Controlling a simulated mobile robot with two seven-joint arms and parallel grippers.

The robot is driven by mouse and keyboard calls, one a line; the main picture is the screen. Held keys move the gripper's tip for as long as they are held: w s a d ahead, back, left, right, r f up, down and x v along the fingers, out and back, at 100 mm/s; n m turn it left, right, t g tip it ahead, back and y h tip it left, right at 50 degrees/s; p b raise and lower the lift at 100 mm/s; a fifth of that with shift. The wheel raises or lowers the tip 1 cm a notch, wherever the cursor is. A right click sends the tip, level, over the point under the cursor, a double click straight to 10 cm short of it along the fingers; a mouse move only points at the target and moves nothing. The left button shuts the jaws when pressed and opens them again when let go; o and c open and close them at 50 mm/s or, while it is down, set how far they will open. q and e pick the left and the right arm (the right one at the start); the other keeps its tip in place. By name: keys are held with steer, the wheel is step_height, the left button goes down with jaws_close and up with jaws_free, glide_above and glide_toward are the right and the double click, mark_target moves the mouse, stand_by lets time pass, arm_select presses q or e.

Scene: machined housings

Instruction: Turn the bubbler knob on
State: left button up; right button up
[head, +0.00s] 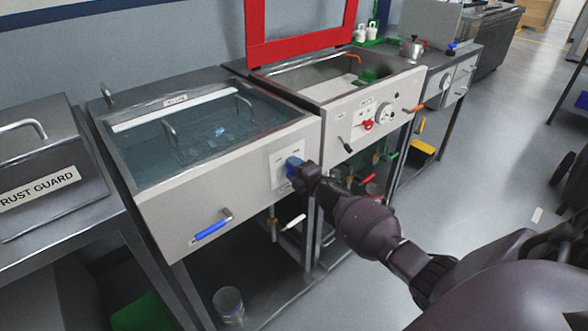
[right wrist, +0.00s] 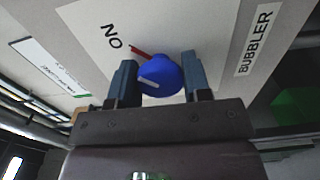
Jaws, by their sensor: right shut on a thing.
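The blue bubbler knob (right wrist: 160,76) sits on a pale label plate on the front of the water tank, and it also shows in the head view (head: 293,163). In the right wrist view the plate reads "BUBBLER" and "NO", the latter possibly "ON" seen turned. A red mark (right wrist: 145,54) lies beside the knob, and a white pointer line shows on the knob's face. My right gripper (right wrist: 158,80) has its two fingers on either side of the knob and is shut on it. My left gripper is not in view.
The water-filled tank (head: 130,185) has a blue-handled lever (head: 212,226) on its front. A second tank (head: 385,105) with a red knob (head: 367,125) stands to the right. A "RUST GUARD" bin (head: 45,190) stands at left. Open floor (head: 490,150) lies at right.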

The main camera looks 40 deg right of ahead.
stand_by(0.3)
steer(key=o, duration=0.9)
steer(key=s, duration=0.3)
steer(key=s+p, duration=0.1)
steer(key=s, duration=0.6)
steer(key=shift+s+d+p, duration=0.4)
